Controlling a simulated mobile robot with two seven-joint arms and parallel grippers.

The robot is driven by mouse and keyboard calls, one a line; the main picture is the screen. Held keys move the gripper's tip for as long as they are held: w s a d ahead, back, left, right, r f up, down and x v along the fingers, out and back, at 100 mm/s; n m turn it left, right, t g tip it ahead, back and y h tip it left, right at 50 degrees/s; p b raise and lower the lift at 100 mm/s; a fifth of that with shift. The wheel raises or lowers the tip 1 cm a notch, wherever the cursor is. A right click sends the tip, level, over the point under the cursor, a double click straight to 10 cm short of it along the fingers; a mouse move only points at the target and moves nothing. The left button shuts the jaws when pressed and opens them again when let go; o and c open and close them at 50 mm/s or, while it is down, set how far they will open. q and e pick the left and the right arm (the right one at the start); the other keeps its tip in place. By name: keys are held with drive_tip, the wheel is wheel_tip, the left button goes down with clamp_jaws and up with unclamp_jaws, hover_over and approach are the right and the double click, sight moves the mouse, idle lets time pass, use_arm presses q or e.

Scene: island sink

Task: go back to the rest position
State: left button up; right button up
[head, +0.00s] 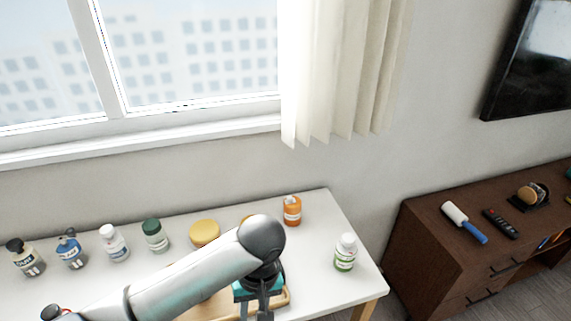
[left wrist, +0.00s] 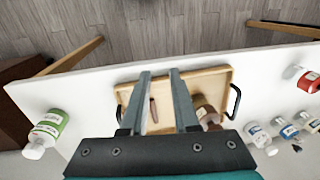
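My left arm reaches in over the white table (head: 330,215) in the head view. My left gripper (head: 262,305) points down over a wooden tray (head: 284,298), which the arm mostly hides. In the left wrist view my left gripper (left wrist: 160,73) has its two fingers apart with nothing between their tips. Below it the tray (left wrist: 215,74) with dark handles shows, holding a thin reddish-brown item (left wrist: 153,110) and a brown bottle-like item (left wrist: 207,114) partly hidden by a finger. My right gripper is in neither view.
A green-labelled bottle (head: 345,252) stands at the table's right end and an orange bottle (head: 292,210) at the back. Several bottles line the back left near a yellow-lidded jar (head: 205,233). A brown cabinet (head: 420,235) stands to the right, beyond a gap.

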use_arm(q)
drive_tip(key=s+d+f+m+h, duration=0.1)
drive_tip(key=s+d+m+h, duration=0.2)
drive_tip(key=s+d+h, duration=0.1)
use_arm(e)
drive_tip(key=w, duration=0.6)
use_arm(q)
drive_tip(key=s+a+m+t+y, duration=0.1)
drive_tip(key=s+a+t, duration=0.1)
drive_tip(key=s+a, duration=0.35)
drive_tip(key=s+a+m+t+y, duration=0.1)
drive_tip(key=s+a+t, duration=0.1)
drive_tip(key=a, duration=0.6)
wheel_tip(320, 180, down, 24)
drive_tip(key=s+g+b, duration=0.1)
drive_tip(key=b, duration=0.3)
drive_tip(key=s+a+f+g+b, duration=0.1)
drive_tip(key=s+a+f+b, duration=0.2)
drive_tip(key=s+f, duration=1.3)
wheel_tip(320, 180, down, 3)
drive_tip(key=shift+r+m+g, duration=0.1)
drive_tip(key=shift+m+g, duration=0.2)
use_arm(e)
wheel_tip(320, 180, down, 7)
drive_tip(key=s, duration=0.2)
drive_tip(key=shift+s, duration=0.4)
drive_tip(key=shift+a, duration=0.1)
